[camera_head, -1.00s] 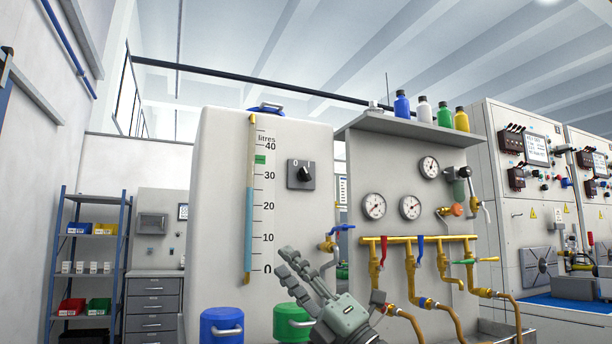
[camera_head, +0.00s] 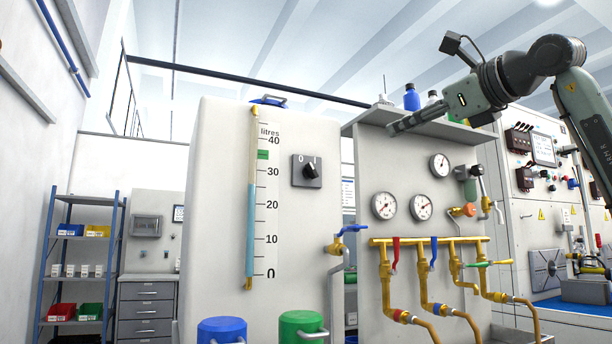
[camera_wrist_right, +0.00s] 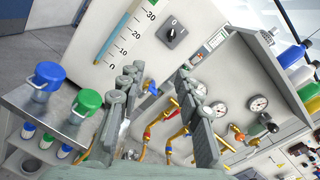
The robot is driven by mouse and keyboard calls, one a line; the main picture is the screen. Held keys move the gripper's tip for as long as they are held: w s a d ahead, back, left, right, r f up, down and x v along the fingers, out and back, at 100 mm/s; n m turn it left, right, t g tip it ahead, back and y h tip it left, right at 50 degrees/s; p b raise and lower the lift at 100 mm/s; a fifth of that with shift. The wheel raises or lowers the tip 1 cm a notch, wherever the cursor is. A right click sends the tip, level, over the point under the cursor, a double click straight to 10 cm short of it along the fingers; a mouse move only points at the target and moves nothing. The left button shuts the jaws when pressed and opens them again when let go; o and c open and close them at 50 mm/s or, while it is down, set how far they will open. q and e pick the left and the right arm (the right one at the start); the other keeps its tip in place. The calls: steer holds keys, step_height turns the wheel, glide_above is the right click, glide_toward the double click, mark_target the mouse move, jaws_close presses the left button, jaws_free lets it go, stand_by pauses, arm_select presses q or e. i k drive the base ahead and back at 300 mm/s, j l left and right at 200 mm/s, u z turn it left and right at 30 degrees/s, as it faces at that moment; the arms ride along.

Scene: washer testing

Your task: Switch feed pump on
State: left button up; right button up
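The rotary switch (camera_head: 307,171) is a black knob on a grey square plate marked 0 and I. It sits on the front of the pale tank (camera_head: 222,200), right of the litre scale. It also shows in the right wrist view (camera_wrist_right: 171,33). The knob is too small for me to tell surely which mark it points at. My right gripper (camera_head: 393,127) is raised in front of the gauge panel's top shelf, right of and higher in the picture than the switch. In the wrist view its fingers (camera_wrist_right: 158,73) stand apart with nothing held. My left gripper is out of view.
The gauge panel (camera_head: 365,165) carries round dials, yellow pipes (camera_head: 430,241) and coloured valve levers. Bottles (camera_head: 411,97) stand on its shelf (camera_head: 440,126). Blue (camera_head: 221,329) and green (camera_head: 302,324) drums stand before the tank. The space before the switch looks clear.

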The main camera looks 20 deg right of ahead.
mark_target(309, 171)
steer(key=i, duration=0.6)
steer(key=i+j, duration=0.15)
steer(key=i, duration=0.45)
